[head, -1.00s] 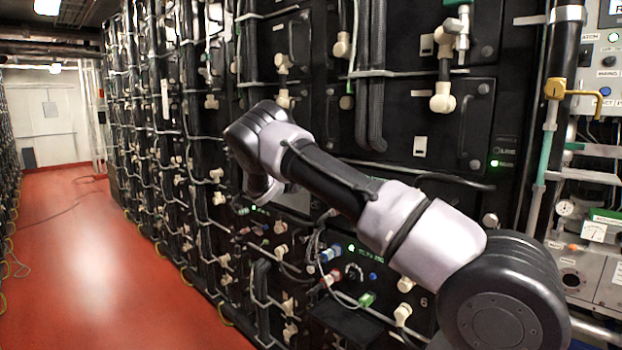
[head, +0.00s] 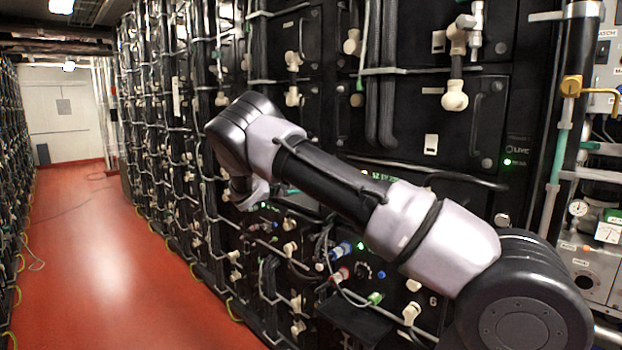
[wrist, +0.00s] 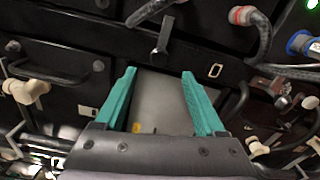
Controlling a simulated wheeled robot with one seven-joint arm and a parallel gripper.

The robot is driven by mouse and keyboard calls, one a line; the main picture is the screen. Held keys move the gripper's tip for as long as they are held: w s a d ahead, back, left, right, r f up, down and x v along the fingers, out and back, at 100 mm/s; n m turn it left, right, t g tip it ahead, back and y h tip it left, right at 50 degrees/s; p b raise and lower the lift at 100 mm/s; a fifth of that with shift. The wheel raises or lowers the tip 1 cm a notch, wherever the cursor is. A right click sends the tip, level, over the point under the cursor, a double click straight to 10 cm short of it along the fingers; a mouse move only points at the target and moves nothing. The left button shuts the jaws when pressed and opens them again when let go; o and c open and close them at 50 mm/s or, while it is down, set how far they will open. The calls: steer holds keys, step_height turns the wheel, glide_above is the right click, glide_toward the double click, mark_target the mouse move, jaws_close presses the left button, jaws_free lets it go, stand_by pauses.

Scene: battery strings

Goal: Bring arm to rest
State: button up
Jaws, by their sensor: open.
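My arm (head: 330,180) reaches from the lower right up and left across the front of the black battery racks in the head view. Its far end bends down, and my gripper is hidden there or too small to make out. In the wrist view my gripper (wrist: 160,95) shows two green fingers standing apart, with nothing held between them. Beyond the fingers is a dark panel front with a pale grey surface (wrist: 165,110) between them.
Black battery racks (head: 455,130) with cables and cream connectors line the right side. Coloured plugs (head: 350,262) sit below the arm. A grey control panel (head: 600,240) with gauges stands at far right. The red floor aisle (head: 110,260) is clear apart from a thin cable.

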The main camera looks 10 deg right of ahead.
steer(key=shift+s+a, duration=0.35)
steer(key=shift+a, duration=0.15)
steer(key=s+d+r+m+g+y, duration=0.4)
steer(key=s+d, duration=0.4)
steer(key=d, duration=0.1)
steer(key=s+d+r+m+g+y, duration=0.3)
steer(key=s+d+m+g, duration=0.15)
steer(key=s+d, duration=0.4)
steer(key=s+a+r+m+t+y, duration=0.1)
steer(key=s+r+y, duration=0.2)
steer(key=s, duration=0.7)
steer(key=s+a+r+m+t+y, duration=0.1)
steer(key=s+r+m+t+y, duration=0.1)
steer(key=s, duration=0.8)
steer(key=s+a+r+m+t+y, duration=0.1)
steer(key=s+r+y, duration=0.3)
steer(key=s, duration=0.6)
step_height(320, 180, up, 2)
steer(key=shift+a+r+m+t+y, duration=0.1)
steer(key=shift+a+m+t+y, duration=0.2)
steer(key=shift+m+t, duration=0.2)
